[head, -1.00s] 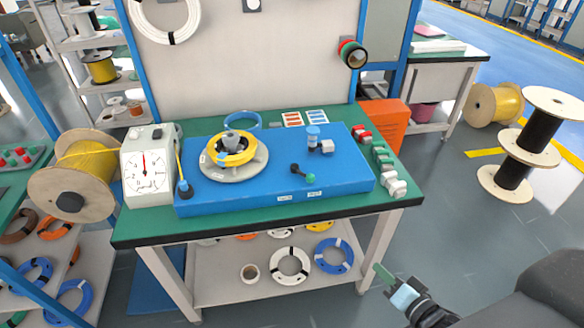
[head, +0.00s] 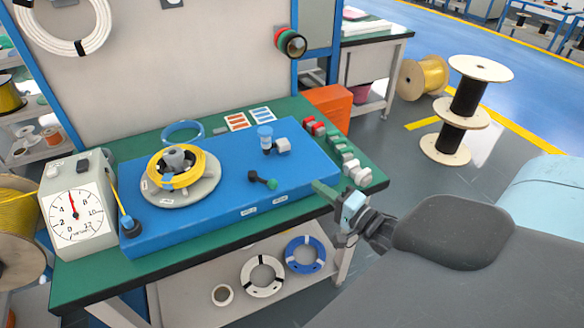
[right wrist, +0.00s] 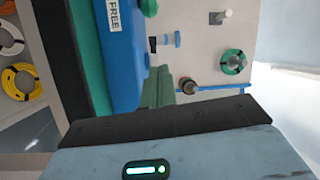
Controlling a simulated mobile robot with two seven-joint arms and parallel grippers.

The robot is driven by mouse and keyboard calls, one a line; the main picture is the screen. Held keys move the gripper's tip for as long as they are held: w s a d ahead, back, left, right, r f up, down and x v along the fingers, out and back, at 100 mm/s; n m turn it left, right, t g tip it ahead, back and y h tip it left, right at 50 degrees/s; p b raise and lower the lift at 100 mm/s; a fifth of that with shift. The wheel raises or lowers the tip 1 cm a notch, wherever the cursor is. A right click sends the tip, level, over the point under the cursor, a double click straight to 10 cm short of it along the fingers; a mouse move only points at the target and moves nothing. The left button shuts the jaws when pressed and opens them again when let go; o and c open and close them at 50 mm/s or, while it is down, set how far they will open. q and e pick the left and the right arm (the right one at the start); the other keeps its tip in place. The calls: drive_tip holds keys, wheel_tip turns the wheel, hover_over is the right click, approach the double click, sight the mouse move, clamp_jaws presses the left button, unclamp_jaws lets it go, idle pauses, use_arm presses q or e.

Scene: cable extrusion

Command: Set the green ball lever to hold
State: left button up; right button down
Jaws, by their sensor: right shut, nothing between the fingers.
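The green ball lever (head: 263,180) is a short black arm with a green ball at its end, on top of the blue base (head: 215,215) near its front edge. The ball points right and slightly forward. Two small white labels sit on the base's front face; in the right wrist view one label (right wrist: 113,15) reads FREE. My right gripper (head: 319,188) is shut and empty, at the table's right front edge, to the right of the lever and apart from it. Its green fingers also show in the right wrist view (right wrist: 163,90). My left gripper is out of view.
A turntable with a yellow cable coil (head: 178,170), a blue-capped post (head: 266,138) and a dial gauge box (head: 75,210) stand left of or behind the lever. Several small blocks (head: 340,150) line the table's right edge near my gripper. An orange box (head: 325,105) is behind.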

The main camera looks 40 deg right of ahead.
sight(285, 191)
drive_tip(key=w, duration=0.6)
drive_tip(key=w+a, duration=0.1)
drive_tip(key=w, duration=0.2)
drive_tip(key=shift+w+a+r, duration=0.1)
drive_tip(key=shift+w+r, duration=0.25)
drive_tip(key=shift+w, duration=0.05)
drive_tip(key=a, duration=0.1)
drive_tip(key=s+a, duration=0.1)
drive_tip(key=shift+a+f+p, duration=0.25)
drive_tip(key=shift+a+p, duration=0.05)
drive_tip(key=shift+p, duration=0.1)
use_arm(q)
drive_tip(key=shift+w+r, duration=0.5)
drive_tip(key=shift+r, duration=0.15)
use_arm(e)
drive_tip(key=shift+s+a+f, duration=0.2)
drive_tip(key=shift+s+a, duration=0.15)
drive_tip(key=shift+a, duration=0.15)
use_arm(q)
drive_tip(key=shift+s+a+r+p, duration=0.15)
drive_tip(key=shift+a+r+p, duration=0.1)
drive_tip(key=shift+p, duration=0.1)
use_arm(e)
drive_tip(key=shift+s+a+m+h, duration=0.15)
drive_tip(key=shift+a+m+h, duration=0.2)
drive_tip(key=shift+h, duration=0.25)
